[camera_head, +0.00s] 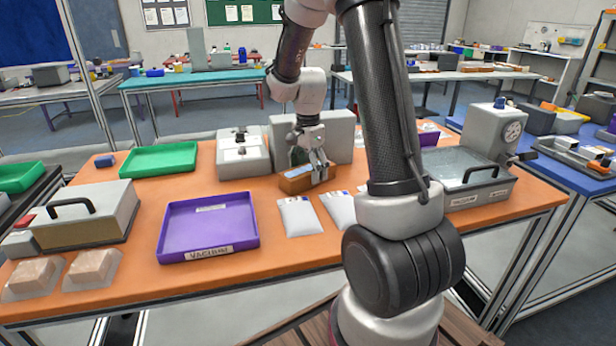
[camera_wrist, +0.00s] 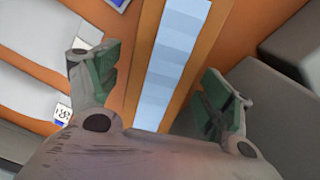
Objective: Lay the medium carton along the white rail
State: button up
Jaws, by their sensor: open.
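A brown carton (camera_head: 296,181) lies on the orange table in front of a grey block, beneath my gripper (camera_head: 318,166). In the wrist view, the carton (camera_wrist: 206,47) has a pale blue strip along its top and runs lengthwise between the fingers. My gripper (camera_wrist: 163,65) is open, with one finger on each side of the carton. I cannot tell whether either finger touches it. The far end of the carton leaves the wrist view, and the palm hides its near end. I cannot clearly pick out the white rail in either view.
White pouches (camera_head: 299,216) lie just in front of the carton. A purple tray (camera_head: 208,253) and a green tray (camera_head: 160,159) are to the left. A grey block (camera_head: 340,136) stands close behind the carton. A metal machine (camera_head: 462,168) stands at right.

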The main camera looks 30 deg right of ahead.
jog(key=c, duration=1.5)
